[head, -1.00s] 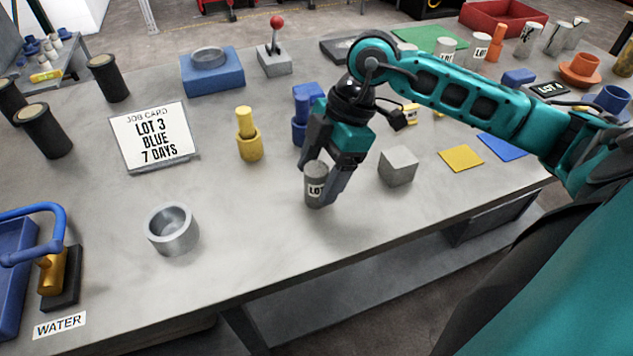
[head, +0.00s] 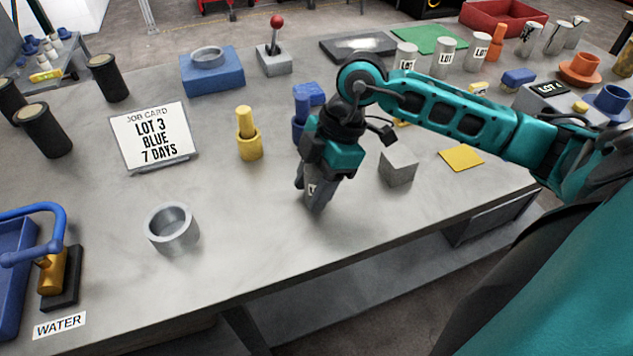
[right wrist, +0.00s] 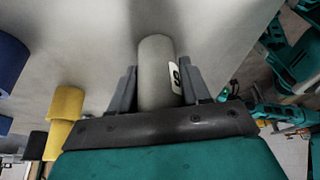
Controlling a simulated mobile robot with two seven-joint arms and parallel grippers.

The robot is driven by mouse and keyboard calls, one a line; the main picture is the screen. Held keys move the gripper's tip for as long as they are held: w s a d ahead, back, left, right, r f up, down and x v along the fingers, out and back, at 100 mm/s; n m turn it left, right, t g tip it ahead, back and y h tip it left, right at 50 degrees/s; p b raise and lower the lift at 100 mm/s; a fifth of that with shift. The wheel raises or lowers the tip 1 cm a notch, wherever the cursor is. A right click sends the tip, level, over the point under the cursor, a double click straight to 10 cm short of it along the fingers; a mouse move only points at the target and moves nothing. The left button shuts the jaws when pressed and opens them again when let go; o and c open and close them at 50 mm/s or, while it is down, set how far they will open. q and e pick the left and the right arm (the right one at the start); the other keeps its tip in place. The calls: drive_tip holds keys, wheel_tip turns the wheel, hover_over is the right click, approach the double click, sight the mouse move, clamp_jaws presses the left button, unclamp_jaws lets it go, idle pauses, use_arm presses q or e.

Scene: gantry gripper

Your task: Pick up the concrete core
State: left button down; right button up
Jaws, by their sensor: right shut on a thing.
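The concrete core is a small grey cylinder with a white label. In the head view the concrete core (head: 311,191) is mostly hidden by my right gripper (head: 312,200), near the front edge of the bench. In the right wrist view the core (right wrist: 156,70) stands between the two fingers of my right gripper (right wrist: 158,85), which are shut on it. I cannot tell whether the core's base touches the bench. My left gripper is not in view.
A grey cube (head: 398,167) stands just right of my right gripper. A yellow piece (head: 249,140), a blue piece (head: 301,108) and a metal ring cup (head: 171,229) stand around it.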

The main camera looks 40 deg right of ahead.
drive_tip(key=shift+c, duration=1.3)
drive_tip(key=shift+r, duration=0.1)
